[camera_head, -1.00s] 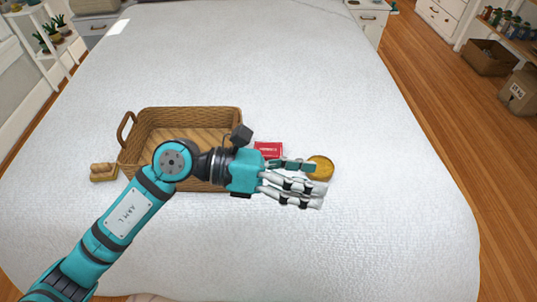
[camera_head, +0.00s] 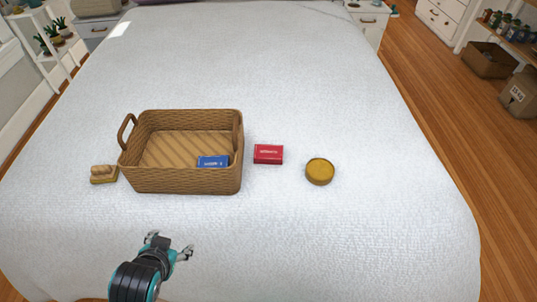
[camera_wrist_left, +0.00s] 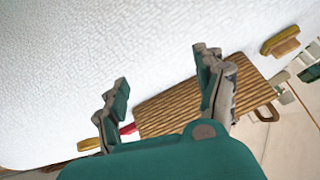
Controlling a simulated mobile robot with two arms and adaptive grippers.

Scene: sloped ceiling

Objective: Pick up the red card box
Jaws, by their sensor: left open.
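The red card box (camera_head: 268,154) lies flat on the white bed, just right of the wicker basket, with clear bed around it. My left gripper (camera_head: 172,246) is open and empty, low in the head view, in front of the basket and well short of the red box. In the left wrist view the open fingers (camera_wrist_left: 166,88) frame part of the basket. A small red patch of the box (camera_wrist_left: 128,129) shows there beside the left finger, mostly hidden. My right gripper is not in view.
The wicker basket (camera_head: 181,188) holds a blue card box (camera_head: 213,162). A round yellow tin (camera_head: 320,171) lies right of the red box. A wooden brush-like object (camera_head: 103,174) lies left of the basket. The white bed (camera_head: 380,230) is otherwise clear.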

